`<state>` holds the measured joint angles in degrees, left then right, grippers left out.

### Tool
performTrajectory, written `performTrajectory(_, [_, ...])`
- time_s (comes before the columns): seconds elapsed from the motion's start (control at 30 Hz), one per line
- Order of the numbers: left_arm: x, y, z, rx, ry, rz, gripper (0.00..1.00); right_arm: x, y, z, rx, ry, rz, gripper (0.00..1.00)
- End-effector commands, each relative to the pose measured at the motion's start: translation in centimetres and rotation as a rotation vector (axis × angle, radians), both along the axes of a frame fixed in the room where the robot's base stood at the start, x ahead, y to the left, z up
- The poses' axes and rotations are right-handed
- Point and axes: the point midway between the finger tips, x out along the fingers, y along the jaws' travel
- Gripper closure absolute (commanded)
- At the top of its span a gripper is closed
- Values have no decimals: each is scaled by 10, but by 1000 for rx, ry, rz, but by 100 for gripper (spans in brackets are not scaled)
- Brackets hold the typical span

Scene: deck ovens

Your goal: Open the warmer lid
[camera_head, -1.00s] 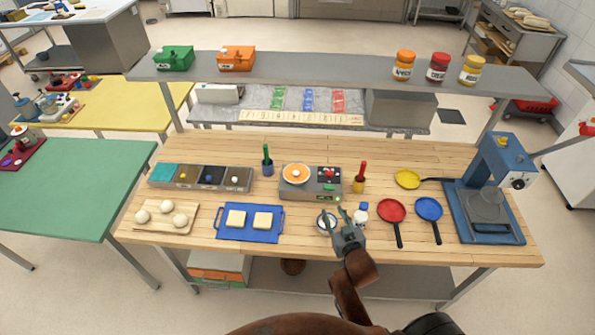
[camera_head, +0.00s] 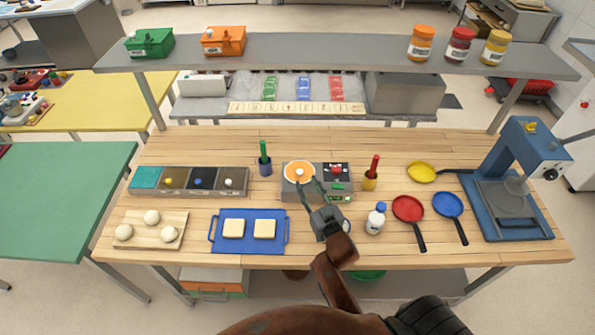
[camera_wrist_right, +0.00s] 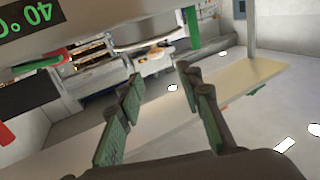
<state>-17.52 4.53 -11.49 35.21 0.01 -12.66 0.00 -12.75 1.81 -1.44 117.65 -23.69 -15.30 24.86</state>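The warmer (camera_head: 316,190) is a grey box on the wooden table, with a display on its front. Its round orange lid (camera_head: 298,170) has a pale knob in the middle and lies flat on the left half, closed. My right gripper (camera_head: 312,184) is open at the warmer's front edge, just below the lid, with nothing between its fingers. In the right wrist view, the open fingers (camera_wrist_right: 160,80) with green inner pads are empty. The green-digit display (camera_wrist_right: 28,14) shows upside down at upper left; the lid is not clear there. My left gripper is not in view.
A blue tray (camera_head: 281,245) with two pale slabs lies left of my right arm. Pots with a green (camera_head: 265,167) and a red tool (camera_head: 370,181) flank the warmer.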

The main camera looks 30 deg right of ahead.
Motion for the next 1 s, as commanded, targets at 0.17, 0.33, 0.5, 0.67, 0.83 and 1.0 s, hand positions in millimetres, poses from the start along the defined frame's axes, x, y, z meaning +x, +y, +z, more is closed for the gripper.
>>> performTrajectory(0.17, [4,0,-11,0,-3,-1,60,2,-5,-12,0,2,-8,67])
performTrajectory(0.33, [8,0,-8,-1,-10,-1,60,20,-14,-9,0,0,-18,67])
performTrajectory(0.5, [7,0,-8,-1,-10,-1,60,46,-21,-10,-1,1,-22,67])
performTrajectory(0.67, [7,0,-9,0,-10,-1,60,63,-23,-11,0,2,-20,67])
performTrajectory(0.83, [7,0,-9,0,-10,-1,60,70,-23,-11,0,2,-19,67])
performTrajectory(1.0, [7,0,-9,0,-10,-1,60,71,-22,-11,0,2,-17,67])
